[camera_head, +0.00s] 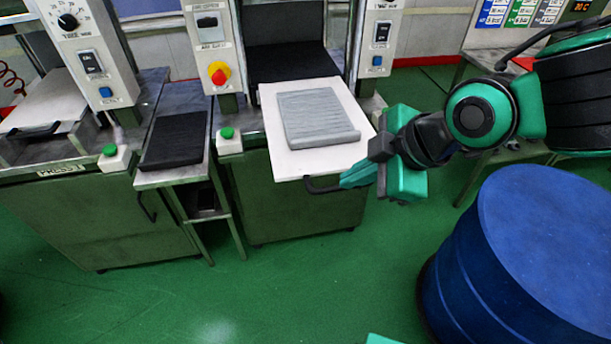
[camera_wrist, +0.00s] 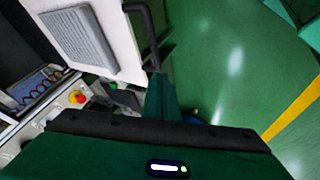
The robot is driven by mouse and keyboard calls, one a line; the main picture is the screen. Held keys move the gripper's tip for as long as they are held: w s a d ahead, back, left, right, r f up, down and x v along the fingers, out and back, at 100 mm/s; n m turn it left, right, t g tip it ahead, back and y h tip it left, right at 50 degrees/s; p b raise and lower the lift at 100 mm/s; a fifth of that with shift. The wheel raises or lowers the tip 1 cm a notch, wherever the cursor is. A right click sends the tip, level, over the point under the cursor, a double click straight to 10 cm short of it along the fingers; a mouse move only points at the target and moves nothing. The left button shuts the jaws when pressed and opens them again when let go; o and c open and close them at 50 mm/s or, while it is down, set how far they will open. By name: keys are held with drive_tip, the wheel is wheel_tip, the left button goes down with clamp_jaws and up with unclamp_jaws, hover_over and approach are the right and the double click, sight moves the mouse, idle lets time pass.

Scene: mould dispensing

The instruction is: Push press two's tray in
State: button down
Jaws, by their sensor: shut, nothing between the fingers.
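Press two's tray (camera_head: 357,112) is a white sheet slid out from the press toward the front, with a grey ribbed mould plate (camera_head: 316,117) lying on it. A dark handle (camera_head: 322,188) is at its front edge. My gripper (camera_head: 350,180) is shut and empty, its green fingertips at the right end of the handle. In the wrist view the tray (camera_wrist: 122,45) and handle (camera_wrist: 147,30) also show, with the closed fingers (camera_wrist: 160,90) close to the handle's end. I cannot tell whether they touch it.
Press one (camera_head: 60,205) stands at the left. A side table with a black slab (camera_head: 175,140) is between the presses. A blue drum (camera_head: 540,240) stands at the right front, below my arm. Green floor is clear in front of the presses.

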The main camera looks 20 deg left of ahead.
drive_tip(key=w+a+f+n, duration=0.1)
drive_tip(key=w+a+f, duration=0.2)
drive_tip(key=a+f, duration=0.4)
drive_tip(key=shift+w+a+f+y, duration=0.2)
drive_tip(key=shift+a+f+y, duration=0.15)
drive_tip(key=shift+a, duration=1.55)
